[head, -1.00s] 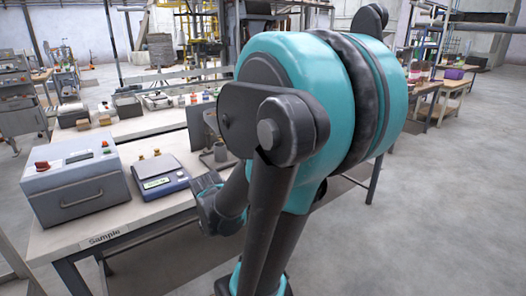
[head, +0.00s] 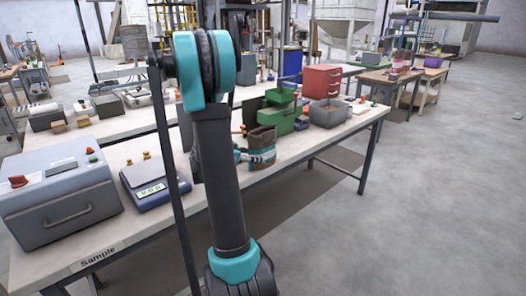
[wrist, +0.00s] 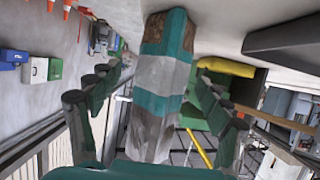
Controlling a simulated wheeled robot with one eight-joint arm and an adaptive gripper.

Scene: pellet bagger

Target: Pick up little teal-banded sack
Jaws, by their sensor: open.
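The little teal-banded sack (head: 262,146) stands on the sample table, to the right of my arm in the head view. It is brown, with teal and pale bands. In the wrist view the sack (wrist: 162,72) fills the middle, with its teal bands and pale stripe plain to see. My gripper (wrist: 158,88) is open, with one dark finger on each side of the sack in that view. I cannot tell whether a finger touches it. In the head view my arm hides most of my gripper.
A grey tub (head: 328,114) and a red drawer cabinet (head: 322,80) are to the right. A scale (head: 152,190) and a grey machine (head: 58,200) stand to the left.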

